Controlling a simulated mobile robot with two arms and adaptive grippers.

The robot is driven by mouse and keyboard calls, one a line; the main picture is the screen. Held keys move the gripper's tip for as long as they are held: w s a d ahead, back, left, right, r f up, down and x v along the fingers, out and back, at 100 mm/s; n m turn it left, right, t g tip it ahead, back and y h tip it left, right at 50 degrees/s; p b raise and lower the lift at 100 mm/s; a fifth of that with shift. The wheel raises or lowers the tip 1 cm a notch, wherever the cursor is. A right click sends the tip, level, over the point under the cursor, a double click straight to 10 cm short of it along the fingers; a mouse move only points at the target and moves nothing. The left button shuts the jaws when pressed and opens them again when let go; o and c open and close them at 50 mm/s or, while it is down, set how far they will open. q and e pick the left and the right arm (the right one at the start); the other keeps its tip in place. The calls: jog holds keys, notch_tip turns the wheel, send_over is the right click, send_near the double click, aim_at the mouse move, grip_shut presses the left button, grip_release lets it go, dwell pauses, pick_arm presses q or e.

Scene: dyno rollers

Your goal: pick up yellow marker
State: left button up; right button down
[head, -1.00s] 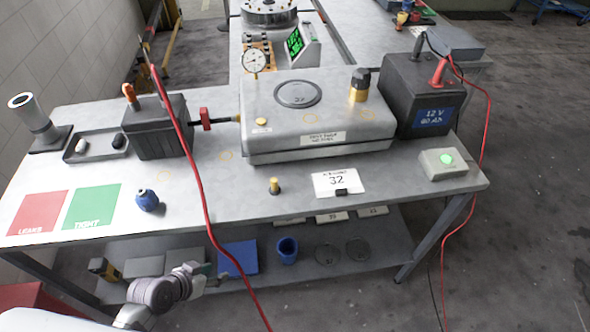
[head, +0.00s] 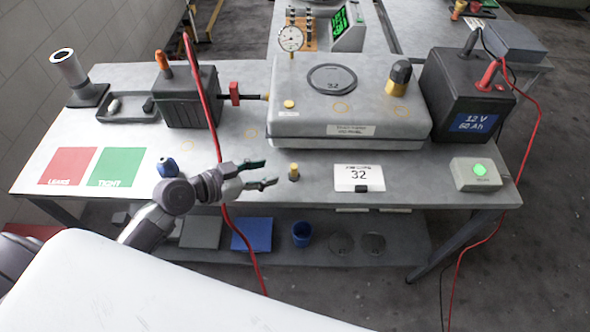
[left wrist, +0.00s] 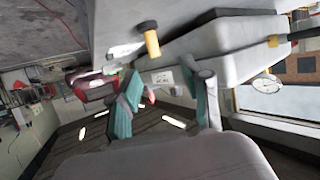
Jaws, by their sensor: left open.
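A small yellow marker (head: 293,171) with a dark base stands upright on the grey table near its front edge, left of the white card reading 32. My left gripper (head: 271,173) is open and empty. Its fingers point right, with the tips just left of the marker and a small gap between. In the left wrist view the open fingers (left wrist: 168,98) have teal pads with nothing between them. A yellow cylinder with a black end (left wrist: 152,42) shows beyond them; I cannot tell if it is the marker or the tank's plug. My right gripper is not in view.
The grey tank (head: 345,115) stands behind the marker, and the white card (head: 359,177) is right of it. A red cable (head: 207,105) hangs across the table, crossing by my left gripper. A blue knob-like piece (head: 167,166) is partly behind my arm.

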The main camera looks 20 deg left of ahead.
aim_at(293, 166)
pick_arm(q)
jog(key=x, duration=0.3)
jog(key=shift+w+d+f+p, duration=0.1)
jog(key=shift+w+d+p, duration=0.1)
jog(key=shift+w+p, duration=0.1)
jog(key=shift+w+d+f+p, duration=0.1)
jog(key=shift+w+d+p, duration=0.2)
jog(key=shift+d+p, duration=0.15)
jog(key=p+x, duration=0.1)
jog(key=x, duration=0.2)
jog(key=shift+d, duration=0.4)
jog(key=shift+w+d+f+p, duration=0.25)
jog(key=shift+w+f+p, duration=0.05)
jog(key=shift+w+f, duration=0.05)
jog(key=shift+a, duration=0.1)
jog(key=shift+c, duration=0.2)
grip_shut()
